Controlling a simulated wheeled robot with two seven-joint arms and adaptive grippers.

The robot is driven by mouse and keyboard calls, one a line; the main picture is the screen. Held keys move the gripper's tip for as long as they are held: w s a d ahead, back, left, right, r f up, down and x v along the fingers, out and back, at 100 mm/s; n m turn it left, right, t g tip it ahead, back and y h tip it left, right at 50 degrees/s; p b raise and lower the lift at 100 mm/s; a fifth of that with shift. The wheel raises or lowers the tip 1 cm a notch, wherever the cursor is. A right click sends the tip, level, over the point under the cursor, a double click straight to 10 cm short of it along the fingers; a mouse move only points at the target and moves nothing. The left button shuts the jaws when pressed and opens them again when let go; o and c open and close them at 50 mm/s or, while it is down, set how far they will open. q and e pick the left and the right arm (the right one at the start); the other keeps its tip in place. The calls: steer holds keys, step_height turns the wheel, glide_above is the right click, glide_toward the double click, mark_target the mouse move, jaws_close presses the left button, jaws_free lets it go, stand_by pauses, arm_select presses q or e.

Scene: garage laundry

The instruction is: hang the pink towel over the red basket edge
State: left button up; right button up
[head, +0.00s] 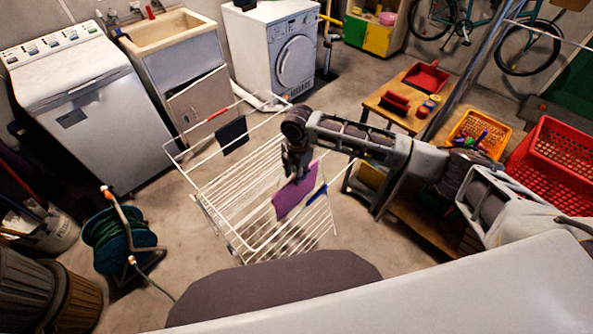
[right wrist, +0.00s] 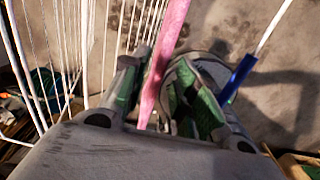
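The pink towel (head: 294,198) hangs at the right part of the white drying rack (head: 245,205). In the right wrist view it shows nearly edge-on as a narrow pink strip (right wrist: 164,60). My right gripper (head: 297,165) is pointed down at the towel's upper edge. In the right wrist view the right gripper (right wrist: 160,95) has its fingers apart, with the towel strip between them; the left finger appears clear of it. The red basket (head: 553,160), with lattice walls, stands at the far right. My left gripper is not in view.
A dark cloth (head: 232,134), a red peg (head: 218,114) and a blue peg (head: 317,194) are on the rack. A wooden bench (head: 400,97) and an orange basket (head: 479,130) stand near my right arm. A hose reel (head: 118,240) stands left on the floor.

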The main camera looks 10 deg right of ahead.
steer(key=shift+f+b, duration=0.35)
steer(key=shift+f, duration=1.3)
jaws_close()
steer(key=shift+r, duration=0.15)
steer(key=shift+r+p, duration=3)
steer(key=shift+p, duration=0.15)
steer(key=shift+r+p, duration=0.6)
steer(key=shift+r, duration=0.85)
